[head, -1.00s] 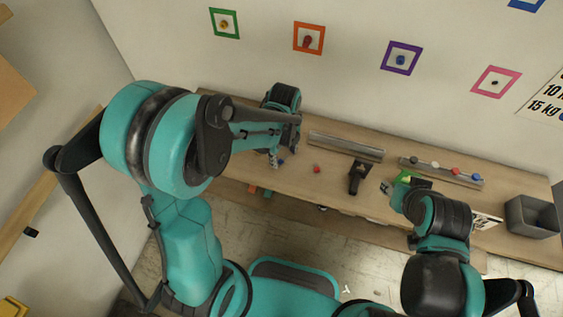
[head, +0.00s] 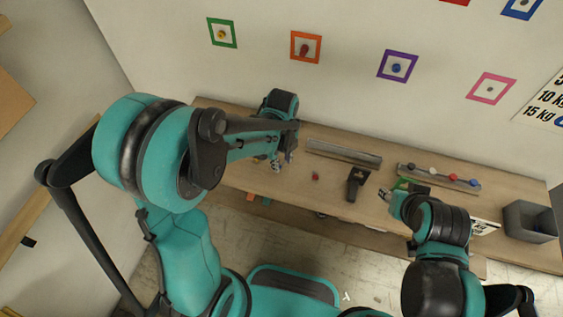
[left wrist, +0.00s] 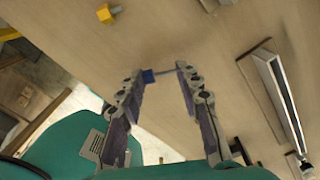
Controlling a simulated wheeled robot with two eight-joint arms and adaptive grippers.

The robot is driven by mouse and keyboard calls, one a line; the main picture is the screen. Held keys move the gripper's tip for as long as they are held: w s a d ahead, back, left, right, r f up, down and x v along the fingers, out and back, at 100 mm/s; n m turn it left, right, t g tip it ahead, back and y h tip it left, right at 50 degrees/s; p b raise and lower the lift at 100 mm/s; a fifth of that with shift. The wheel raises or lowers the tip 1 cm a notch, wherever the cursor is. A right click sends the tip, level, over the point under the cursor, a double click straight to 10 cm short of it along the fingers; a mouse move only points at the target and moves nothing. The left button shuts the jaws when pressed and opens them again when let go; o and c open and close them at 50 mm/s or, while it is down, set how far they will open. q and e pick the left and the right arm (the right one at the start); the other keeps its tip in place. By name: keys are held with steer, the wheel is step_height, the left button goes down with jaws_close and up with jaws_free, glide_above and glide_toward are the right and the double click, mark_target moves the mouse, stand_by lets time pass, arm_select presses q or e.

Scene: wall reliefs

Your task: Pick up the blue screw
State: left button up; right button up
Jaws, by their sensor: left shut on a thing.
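The blue screw (left wrist: 150,76) is between the fingertips of my left gripper (left wrist: 161,78) in the left wrist view. Its blue head is at the left fingertip and its thin shaft reaches across to the right one. In the head view my left gripper (head: 277,164) is over the left part of the wooden table (head: 240,178); the screw is hard to make out there. My right gripper (head: 388,196) is near the table's front edge, right of the middle, and its jaws are too small to judge.
A red screw (head: 315,176) lies right of my left gripper. A yellow screw (left wrist: 104,13) shows in the left wrist view. A metal rail (head: 343,151) and a black stand (head: 356,183) are mid-table. A rail with several coloured balls (head: 440,177) and a grey bin (head: 531,221) are farther right.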

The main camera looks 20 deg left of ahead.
arm_select(q)
step_height(320, 180, up, 4)
steer(key=shift+d+f+p, duration=0.15)
steer(key=shift+f+p, duration=0.1)
steer(key=shift+p, duration=0.25)
steer(key=d+r+p, duration=0.2)
steer(key=d+r, duration=0.4)
steer(key=d, duration=0.5)
steer(key=shift+s+d, duration=0.2)
steer(key=shift+s, duration=0.05)
steer(key=shift+r, duration=0.15)
